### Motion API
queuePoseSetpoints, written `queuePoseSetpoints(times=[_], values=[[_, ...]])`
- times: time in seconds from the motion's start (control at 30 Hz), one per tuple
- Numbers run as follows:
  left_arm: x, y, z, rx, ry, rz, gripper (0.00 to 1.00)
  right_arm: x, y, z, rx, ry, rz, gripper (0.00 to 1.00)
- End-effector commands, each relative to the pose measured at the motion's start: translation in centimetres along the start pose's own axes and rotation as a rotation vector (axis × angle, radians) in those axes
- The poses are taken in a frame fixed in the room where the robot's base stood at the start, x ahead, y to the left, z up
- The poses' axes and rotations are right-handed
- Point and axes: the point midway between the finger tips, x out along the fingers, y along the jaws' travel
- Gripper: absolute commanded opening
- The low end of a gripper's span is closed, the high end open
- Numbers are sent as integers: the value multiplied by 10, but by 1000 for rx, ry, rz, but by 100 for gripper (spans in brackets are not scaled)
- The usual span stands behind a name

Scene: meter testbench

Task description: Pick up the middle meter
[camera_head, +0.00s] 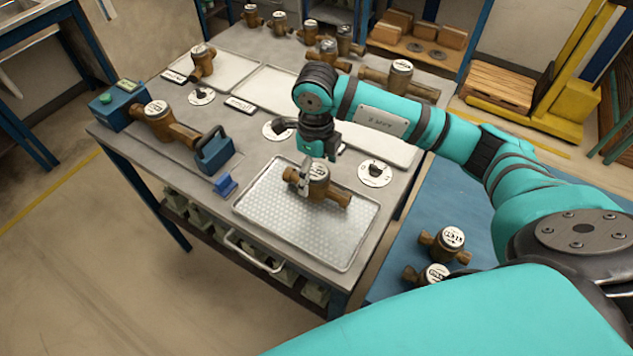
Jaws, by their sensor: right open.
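A brass-brown meter (330,194) with a white round dial lies on the dimpled metal tray (280,220) at the front of the bench. My right gripper (306,178) points down at this meter, with its fingers open around or just beside the meter's left part. I cannot tell whether they touch it. The gripper hides part of the meter. My left gripper is not in view.
Another meter (160,118) sits in a blue test fixture (214,150) at the left. More meters, including one at the back left (203,62), stand on the bench. Two meters (442,240) lie on the blue table at the right.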

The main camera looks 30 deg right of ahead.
Motion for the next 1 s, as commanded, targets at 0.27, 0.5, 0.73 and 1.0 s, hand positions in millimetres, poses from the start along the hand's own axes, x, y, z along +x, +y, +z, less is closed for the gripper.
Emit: queuePoseSetpoints(times=[0.27,0.5,0.73,1.0], values=[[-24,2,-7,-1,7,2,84,37,1,-1,1,5,3,86],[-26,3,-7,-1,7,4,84,50,0,0,-1,1,0,86],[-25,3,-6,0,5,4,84,50,0,0,-1,1,1,70],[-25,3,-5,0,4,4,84,49,0,0,0,1,1,35]])
